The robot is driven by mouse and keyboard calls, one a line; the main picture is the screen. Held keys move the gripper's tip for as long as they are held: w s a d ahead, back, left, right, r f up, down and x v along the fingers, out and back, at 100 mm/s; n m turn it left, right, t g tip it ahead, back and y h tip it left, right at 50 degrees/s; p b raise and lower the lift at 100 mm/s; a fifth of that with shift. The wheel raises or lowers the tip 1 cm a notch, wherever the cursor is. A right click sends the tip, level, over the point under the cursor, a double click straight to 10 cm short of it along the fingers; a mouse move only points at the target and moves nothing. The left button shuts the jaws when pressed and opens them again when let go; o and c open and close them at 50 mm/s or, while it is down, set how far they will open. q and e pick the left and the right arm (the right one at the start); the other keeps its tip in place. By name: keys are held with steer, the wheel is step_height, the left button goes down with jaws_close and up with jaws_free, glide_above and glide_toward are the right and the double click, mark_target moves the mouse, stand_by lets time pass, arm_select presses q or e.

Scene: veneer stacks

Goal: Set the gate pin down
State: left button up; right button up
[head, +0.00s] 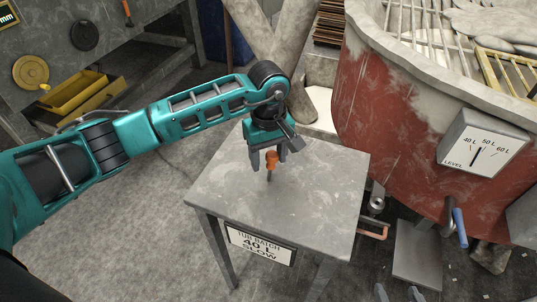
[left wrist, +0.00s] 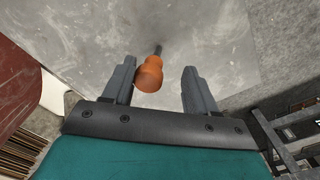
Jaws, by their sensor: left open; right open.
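The gate pin has an orange handle (head: 271,158) and a thin dark shaft, and it is over the grey table (head: 225,190). My left gripper (head: 269,158) points down above the table with its fingers apart around the handle. In the left wrist view, the orange handle (left wrist: 149,74) lies between the open fingers (left wrist: 160,85), close to the left finger and well clear of the right one. The shaft points away from the gripper toward the tabletop. I cannot tell whether its tip touches the table. My right gripper (head: 398,293) shows only its spread fingertips at the bottom edge.
A large red vat (head: 390,120) with a level gauge (head: 484,145) stands close on the right. A blue-handled lever (head: 460,226) is below it. The table's top is otherwise clear.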

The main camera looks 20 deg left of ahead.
arm_select(q)
step_height(320, 180, up, 12)
stand_by(0.4)
stand_by(0.3)
